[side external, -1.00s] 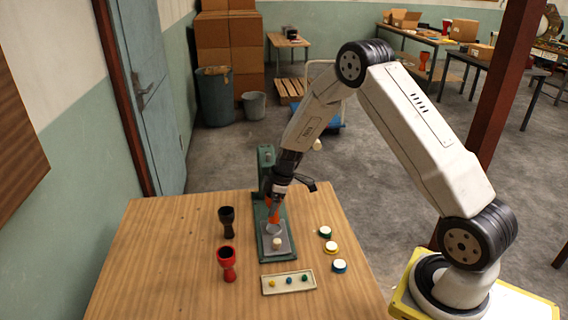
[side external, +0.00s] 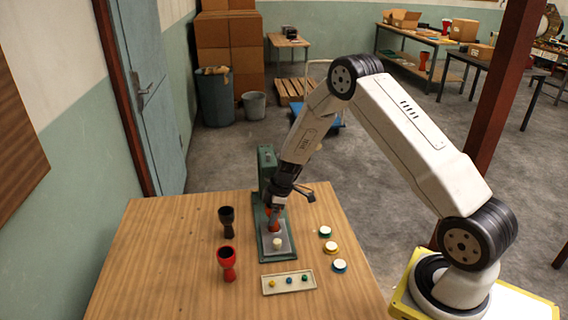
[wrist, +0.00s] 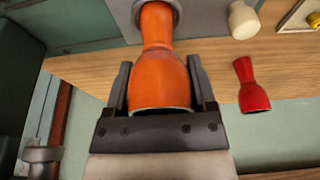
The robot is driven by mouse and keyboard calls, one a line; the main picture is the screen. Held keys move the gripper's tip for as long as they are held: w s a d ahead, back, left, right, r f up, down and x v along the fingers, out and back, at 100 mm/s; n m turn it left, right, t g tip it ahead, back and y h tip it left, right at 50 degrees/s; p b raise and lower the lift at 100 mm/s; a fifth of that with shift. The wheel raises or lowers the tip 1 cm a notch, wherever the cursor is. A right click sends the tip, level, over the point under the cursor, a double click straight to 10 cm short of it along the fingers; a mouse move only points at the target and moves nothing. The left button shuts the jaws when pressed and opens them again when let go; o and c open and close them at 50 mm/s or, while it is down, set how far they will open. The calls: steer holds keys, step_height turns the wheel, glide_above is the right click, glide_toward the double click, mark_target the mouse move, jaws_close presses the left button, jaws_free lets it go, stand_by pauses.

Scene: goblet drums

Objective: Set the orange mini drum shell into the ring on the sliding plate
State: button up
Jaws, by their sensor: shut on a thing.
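The orange mini drum shell (wrist: 160,75) is held between the two fingers of my gripper (wrist: 163,92), which is shut on its wide bowl. In the wrist view its narrow end points into the grey ring (wrist: 176,10). Whether it is fully seated is hidden. In the side view the shell (side external: 274,226) is low over the sliding plate (side external: 286,248), under my gripper (side external: 275,213), and covers most of the ring. A cream knob (side external: 278,242) stands on the plate's near part.
A black goblet shell (side external: 227,221) and a red one (side external: 227,262) stand left of the green press (side external: 266,160). A tray (side external: 268,290) with several coloured knobs lies in front. Several white-topped discs (side external: 326,231) lie to the right. The table's left side is clear.

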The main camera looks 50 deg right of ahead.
steer(key=o, duration=1.2)
steer(key=shift+r, duration=0.15)
steer(key=shift+d+r, duration=0.1)
steer(key=shift+r, duration=0.4)
steer(key=v, duration=1.1)
steer(key=shift+s+r, duration=0.1)
steer(key=shift+r, duration=0.1)
steer(key=shift+s+a+r+m+h, duration=0.55)
steer(key=shift+s+a+m, duration=0.95)
steer(key=shift+s+a, duration=1.2)
steer(key=shift+s+a+r+m+h, duration=0.25)
steer(key=shift+s+a+r+m, duration=0.65)
steer(key=shift+s+a+m, duration=1.65)
steer(key=shift+s+a+r+m+h, duration=0.6)
steer(key=shift+s+a, duration=1.4)
steer(key=shift+s, duration=1.65)
